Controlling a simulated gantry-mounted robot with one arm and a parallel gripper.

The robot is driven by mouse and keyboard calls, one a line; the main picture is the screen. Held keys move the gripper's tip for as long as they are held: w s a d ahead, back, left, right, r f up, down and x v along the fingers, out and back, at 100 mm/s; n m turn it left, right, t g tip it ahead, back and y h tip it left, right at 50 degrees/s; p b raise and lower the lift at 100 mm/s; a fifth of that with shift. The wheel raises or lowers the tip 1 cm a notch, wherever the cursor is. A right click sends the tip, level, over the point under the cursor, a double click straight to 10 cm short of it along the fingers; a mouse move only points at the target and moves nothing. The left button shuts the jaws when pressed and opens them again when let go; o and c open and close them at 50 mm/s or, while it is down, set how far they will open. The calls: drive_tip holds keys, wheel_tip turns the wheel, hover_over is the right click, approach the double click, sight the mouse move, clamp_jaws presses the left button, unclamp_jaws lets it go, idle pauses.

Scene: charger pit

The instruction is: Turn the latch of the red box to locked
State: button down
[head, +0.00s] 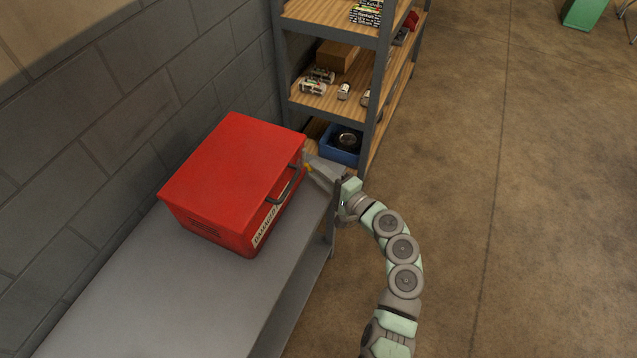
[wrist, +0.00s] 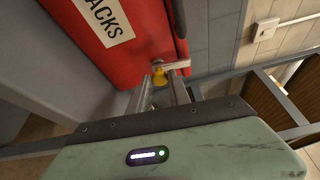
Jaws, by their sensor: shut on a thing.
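The red box (head: 232,175) sits on a grey bench against the wall. Its front face, with a dark handle (head: 287,188) and a white label (head: 266,222), faces right in the head view. The red front also fills the top of the wrist view (wrist: 150,40). There the latch shows as a yellow knob (wrist: 159,77) with a pale bar (wrist: 177,65) pointing right. My gripper (head: 315,171) reaches the front's far end and is shut on the latch; its fingers (wrist: 162,88) flank the yellow knob. The fingers partly hide the latch, and I cannot tell its locked state.
The grey bench (head: 130,285) is bare in front of the box. A metal shelf unit (head: 381,60) with wooden boards and a blue bin (head: 341,155) stands close behind my gripper. A block wall (head: 110,100) runs along the left. Open floor (head: 540,220) lies to the right.

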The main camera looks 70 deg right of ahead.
drive_tip(key=shift+f+n+b, duration=0.2)
drive_tip(key=shift+n+b, duration=0.3)
drive_tip(key=shift+b, duration=0.35)
drive_tip(key=shift+r, duration=0.15)
drive_tip(key=c, duration=1.2)
unclamp_jaws()
drive_tip(key=p+v, duration=0.2)
drive_tip(key=v, duration=0.8)
drive_tip(key=shift+s+a+f, duration=0.15)
drive_tip(key=shift+s+f, duration=0.1)
drive_tip(key=shift+s, duration=0.15)
